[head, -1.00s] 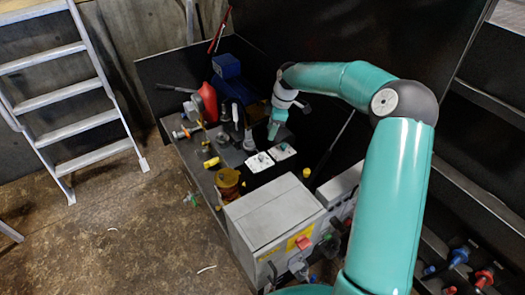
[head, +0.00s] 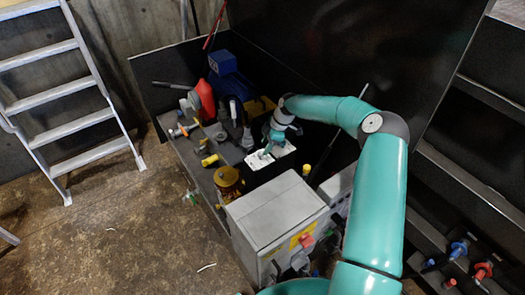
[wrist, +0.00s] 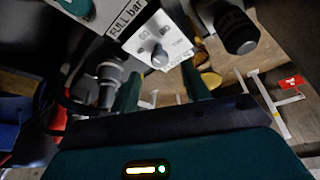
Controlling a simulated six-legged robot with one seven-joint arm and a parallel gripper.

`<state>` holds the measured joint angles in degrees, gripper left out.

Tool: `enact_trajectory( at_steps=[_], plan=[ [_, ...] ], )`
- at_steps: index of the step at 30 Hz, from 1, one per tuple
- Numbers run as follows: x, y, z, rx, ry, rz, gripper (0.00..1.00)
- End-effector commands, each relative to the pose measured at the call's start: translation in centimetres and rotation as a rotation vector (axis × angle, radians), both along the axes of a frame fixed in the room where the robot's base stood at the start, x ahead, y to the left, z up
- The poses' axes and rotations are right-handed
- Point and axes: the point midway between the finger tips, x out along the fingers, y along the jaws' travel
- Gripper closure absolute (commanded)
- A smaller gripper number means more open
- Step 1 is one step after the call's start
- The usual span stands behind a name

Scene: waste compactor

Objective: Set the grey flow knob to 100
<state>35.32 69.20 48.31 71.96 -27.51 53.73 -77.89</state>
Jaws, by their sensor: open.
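The grey flow knob (wrist: 160,56) sits on a white plate (wrist: 176,45) with small printed markings in the wrist view. The pointer setting is too small to read. My gripper (wrist: 160,72) is open, with one teal finger on each side of the knob in the picture. I cannot tell whether either finger touches it. In the head view my gripper (head: 268,151) is down at two white plates, over the left plate (head: 256,162) and partly hiding it. The knob cannot be made out there.
A second plate labelled "FULL bar" (wrist: 125,27) has a teal knob (wrist: 75,6) beside the grey one. A dark round-ended fitting (wrist: 237,32) stands close on the right. A grey box (head: 275,212) and a brass-coloured part (head: 228,180) stand nearby in the head view.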

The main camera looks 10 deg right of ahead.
Motion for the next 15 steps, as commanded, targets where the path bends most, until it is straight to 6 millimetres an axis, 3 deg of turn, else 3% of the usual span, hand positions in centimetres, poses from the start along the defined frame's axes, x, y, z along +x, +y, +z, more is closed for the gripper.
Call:
enact_trajectory(
  at_steps=[6,15],
  plan=[
    [0.2,1.3,-3.0,0.001,0.002,-0.001,0.54],
    [0.3,1.6,-3.8,-0.001,0.001,-0.002,0.54]
  ],
)
